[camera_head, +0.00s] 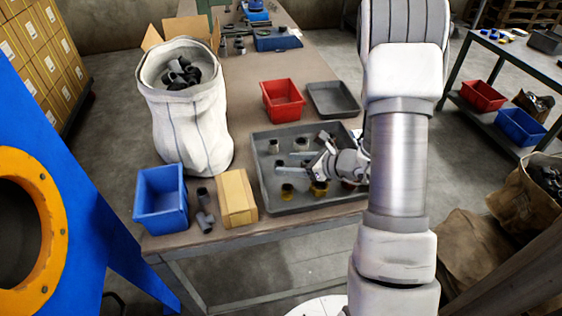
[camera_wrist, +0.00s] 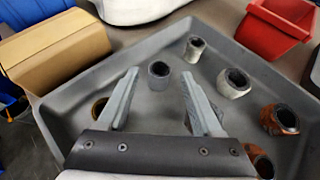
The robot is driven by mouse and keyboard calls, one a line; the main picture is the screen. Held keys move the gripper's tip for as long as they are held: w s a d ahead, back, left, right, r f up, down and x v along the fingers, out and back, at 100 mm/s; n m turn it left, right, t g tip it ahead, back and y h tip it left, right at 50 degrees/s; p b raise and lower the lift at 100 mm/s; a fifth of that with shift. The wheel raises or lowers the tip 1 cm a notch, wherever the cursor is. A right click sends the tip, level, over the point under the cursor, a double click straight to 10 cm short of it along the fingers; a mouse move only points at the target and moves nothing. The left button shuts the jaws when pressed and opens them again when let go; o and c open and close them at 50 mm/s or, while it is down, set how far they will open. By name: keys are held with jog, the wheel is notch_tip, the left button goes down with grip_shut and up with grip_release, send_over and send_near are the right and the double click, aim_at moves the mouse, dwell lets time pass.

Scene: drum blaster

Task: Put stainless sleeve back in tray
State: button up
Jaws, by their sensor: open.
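My gripper (camera_head: 297,160) is low over the grey tray (camera_head: 257,160), its fingers pointing left. In the wrist view the two fingers (camera_wrist: 160,74) are apart, with nothing held. A grey sleeve (camera_wrist: 159,77) stands in the tray just ahead, in the gap between the fingertips. Two lighter grey sleeves (camera_wrist: 194,49) and (camera_wrist: 234,83) stand farther right. Rusty brown sleeves (camera_wrist: 281,120) stand at the right, and a brassy one (camera_wrist: 100,107) is partly hidden behind the left finger. I cannot tell for sure which one is stainless.
A cardboard box (camera_head: 236,199), a dark fitting (camera_head: 205,220) and a blue bin (camera_head: 160,199) are left of the tray. A white sack (camera_head: 190,125) stands behind them. A red bin (camera_head: 283,101) and an empty dark tray (camera_head: 333,99) are behind the tray.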

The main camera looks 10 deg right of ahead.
jog(key=p+v, duration=0.1)
jog(key=v, duration=0.6)
jog(key=shift+s+d+r, duration=0.1)
jog(key=shift+r, duration=0.05)
jog(key=shift+s+r, duration=0.15)
jog(key=shift+r, duration=0.1)
jog(key=s+a+r+n+g, duration=0.6)
jog(key=s+a+r+n, duration=0.5)
jog(key=n, duration=0.3)
jog(key=s+d+r+n+t+h, duration=0.2)
jog(key=s+d+r+n+h, duration=0.2)
jog(key=s+r+n+h, duration=0.4)
jog(key=r+n, duration=0.1)
jog(key=n, duration=0.4)
jog(key=shift+d+t, duration=0.3)
jog(key=shift+d, duration=0.05)
jog(key=shift+s+r, duration=0.1)
jog(key=shift+r, duration=0.1)
notch_tip(320, 180, up, 10)
jog(key=p, duration=1)
